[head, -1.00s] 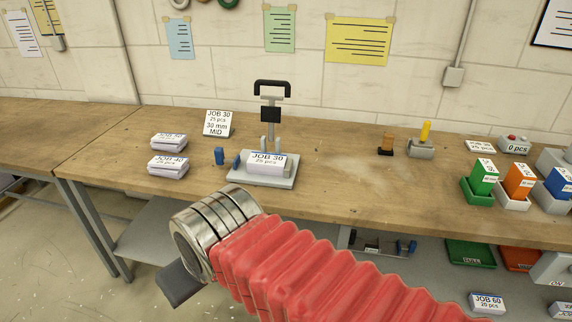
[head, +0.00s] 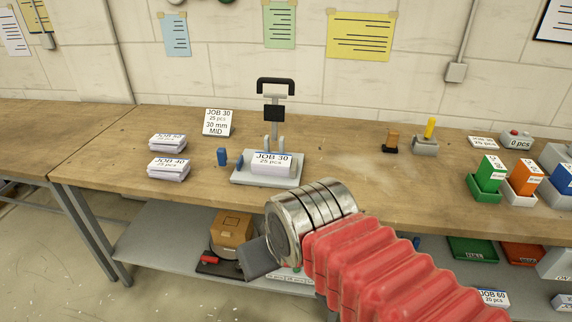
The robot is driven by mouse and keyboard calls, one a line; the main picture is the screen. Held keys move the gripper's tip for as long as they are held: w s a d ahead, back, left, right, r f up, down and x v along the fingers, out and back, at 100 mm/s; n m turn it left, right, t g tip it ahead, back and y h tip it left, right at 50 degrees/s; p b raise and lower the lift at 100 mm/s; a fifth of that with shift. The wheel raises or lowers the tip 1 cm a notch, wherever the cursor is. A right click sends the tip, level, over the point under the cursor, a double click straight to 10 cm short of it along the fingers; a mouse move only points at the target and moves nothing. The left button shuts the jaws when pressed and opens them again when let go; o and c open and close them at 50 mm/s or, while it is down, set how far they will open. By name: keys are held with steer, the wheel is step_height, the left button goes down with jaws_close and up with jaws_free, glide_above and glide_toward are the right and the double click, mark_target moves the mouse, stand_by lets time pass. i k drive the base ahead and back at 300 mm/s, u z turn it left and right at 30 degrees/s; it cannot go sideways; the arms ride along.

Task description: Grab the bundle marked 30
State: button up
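A white paper bundle (head: 271,166) labelled JOB 30, 25 pcs, lies on the grey base (head: 262,182) of a stitching device with a black handle. Two more white bundles lie to its left, one at the back (head: 168,144) and one in front (head: 168,171); their label numbers are too small to read surely. My gripper (head: 258,259) shows as a dark grey piece at the end of my metal wrist, in front of the table and below its top. It is apart from every bundle. Its fingers are mostly hidden, so its opening is not clear.
A card (head: 217,121) reading JOB 30, 30 mm MID stands behind the bundles. A small blue block (head: 221,156) is left of the base. Green (head: 489,173) and orange (head: 525,174) card stacks stand at right. A lower shelf holds a brown box (head: 231,232) and a JOB 60 bundle (head: 491,298).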

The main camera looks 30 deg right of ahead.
mark_target(262, 163)
steer(key=i, duration=1)
steer(key=z, duration=0.05)
